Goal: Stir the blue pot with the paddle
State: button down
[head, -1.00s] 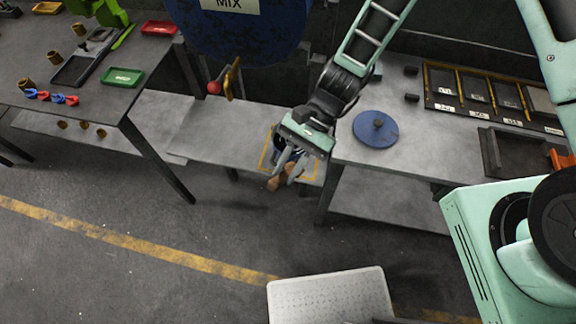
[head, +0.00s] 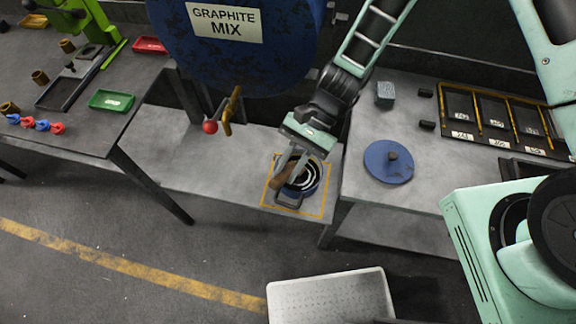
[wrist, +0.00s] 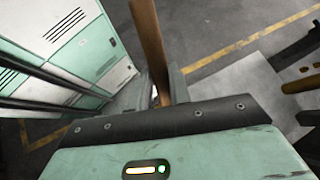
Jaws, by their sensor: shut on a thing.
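The blue pot (head: 319,181) stands on the low middle bench inside a yellow square, in the head view. Its pale rim and dark inside show, partly hidden by my gripper (head: 291,168). My gripper is over the pot, shut on the paddle. A blue lid (head: 378,174) with a dark knob lies on the right bench.
A large blue drum (head: 270,62) labelled GRAPHITE MIX hangs above the middle bench, with a red-knobbed lever (head: 210,127) below. A white perforated platform (head: 325,297) is in front.

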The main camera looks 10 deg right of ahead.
jog(key=f, duration=0.1)
jog(key=f+b, duration=0.1)
jog(key=shift+w+d+f+b, duration=0.2)
jog(key=shift+w+f+b, duration=0.1)
jog(key=shift+w+f, duration=0.1)
jog(key=shift+f+b, duration=1.75)
jog(key=shift+f, duration=0.7)
jog(key=shift+a, duration=0.1)
